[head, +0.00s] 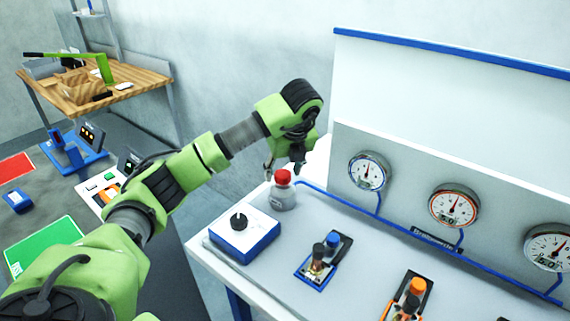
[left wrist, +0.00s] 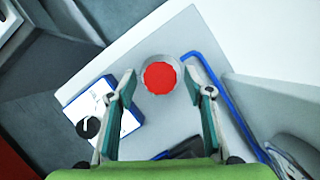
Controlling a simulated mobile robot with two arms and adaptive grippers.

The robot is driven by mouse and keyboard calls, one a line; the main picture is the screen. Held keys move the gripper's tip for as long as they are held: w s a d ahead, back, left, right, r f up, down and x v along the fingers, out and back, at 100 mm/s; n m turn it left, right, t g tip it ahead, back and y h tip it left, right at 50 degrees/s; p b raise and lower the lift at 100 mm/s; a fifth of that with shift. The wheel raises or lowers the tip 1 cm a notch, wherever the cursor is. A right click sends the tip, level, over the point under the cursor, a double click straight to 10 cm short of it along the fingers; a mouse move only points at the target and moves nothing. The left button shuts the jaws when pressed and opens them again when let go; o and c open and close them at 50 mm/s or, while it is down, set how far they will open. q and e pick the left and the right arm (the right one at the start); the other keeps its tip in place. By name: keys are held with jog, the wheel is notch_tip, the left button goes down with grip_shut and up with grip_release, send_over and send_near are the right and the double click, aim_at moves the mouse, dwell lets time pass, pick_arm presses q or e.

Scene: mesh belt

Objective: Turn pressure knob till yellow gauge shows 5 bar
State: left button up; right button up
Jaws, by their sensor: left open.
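A red knob (head: 283,177) tops a grey cylindrical body (head: 282,197) at the back left of the bench; it also shows in the left wrist view (left wrist: 160,77). My left gripper (head: 284,168) is open above the knob, pointing down. In the left wrist view, the fingertips of my left gripper (left wrist: 160,74) are on either side of the red knob, with gaps visible. Round gauges stand on the panel: a blue-rimmed one (head: 369,171), an orange-red-rimmed one (head: 454,204) and one at the right edge (head: 548,247). I see no clearly yellow rim. My right gripper is not in view.
A blue-and-white box with a black dial (head: 239,222) stands left of the knob. A blue pipe (head: 335,201) runs right from the knob along the panel. Connectors with blue (head: 333,239) and orange (head: 417,286) caps sit in front. A wooden table (head: 140,76) stands behind left.

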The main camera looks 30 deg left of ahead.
pick_arm(q)
jog(key=v, duration=1.1)
jog(key=shift+r, duration=0.4)
jog(key=shift+d, duration=0.1)
